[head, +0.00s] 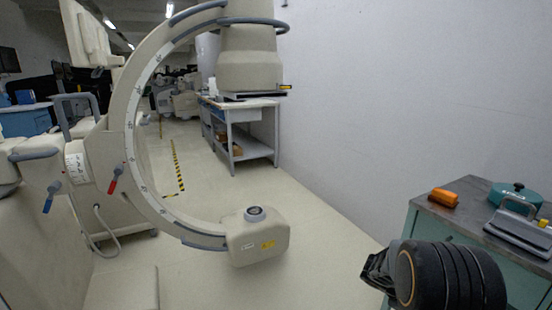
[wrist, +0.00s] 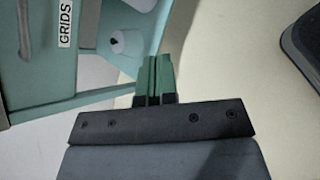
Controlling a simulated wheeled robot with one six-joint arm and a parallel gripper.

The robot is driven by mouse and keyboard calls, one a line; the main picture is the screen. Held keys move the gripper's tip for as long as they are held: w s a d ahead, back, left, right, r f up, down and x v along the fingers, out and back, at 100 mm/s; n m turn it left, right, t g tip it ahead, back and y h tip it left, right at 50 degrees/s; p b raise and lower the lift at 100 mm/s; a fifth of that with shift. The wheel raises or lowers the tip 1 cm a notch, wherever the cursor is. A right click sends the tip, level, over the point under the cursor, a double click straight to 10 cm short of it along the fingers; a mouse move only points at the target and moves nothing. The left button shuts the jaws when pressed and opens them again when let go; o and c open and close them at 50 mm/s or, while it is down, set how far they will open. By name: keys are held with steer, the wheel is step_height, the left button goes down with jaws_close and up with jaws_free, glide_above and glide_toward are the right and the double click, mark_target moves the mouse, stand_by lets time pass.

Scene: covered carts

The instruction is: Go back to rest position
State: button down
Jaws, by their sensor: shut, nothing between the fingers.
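My gripper (wrist: 154,77) shows in the wrist view with its two green fingers side by side and closed, nothing between them. It is in front of a teal cart (wrist: 95,90) with a white knob and a "GRIDS" label (wrist: 66,24). In the head view my dark arm, with an orange ring, is at the lower right beside the teal cart (head: 425,222). The fingers cannot be made out there.
The cart's dark top bears an orange object (head: 444,197), a teal round lidded item (head: 515,197) and a grey handled device (head: 522,232). A large C-arm machine (head: 258,238) stands left of centre. Floor (head: 315,258) between machine and cart is clear.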

steer(key=s+a+r+m+t+y+p, duration=0.1)
steer(key=s+a+r+m+y+p, duration=0.2)
steer(key=a+r+p, duration=0.4)
steer(key=s+a+r+m+t+y+p, duration=0.2)
steer(key=s+a+r+p, duration=0.4)
steer(key=r, duration=1)
steer(key=s+a+r+m+t+y+p, duration=0.1)
steer(key=s+a+r+m+y+p, duration=0.3)
steer(key=a+r+p, duration=0.4)
step_height(320, 180, up, 4)
steer(key=a+y, duration=0.1)
steer(key=a, duration=0.1)
steer(key=shift+s+a+f+t, duration=0.15)
steer(key=shift+a+t, duration=0.2)
steer(key=shift+t, duration=0.05)
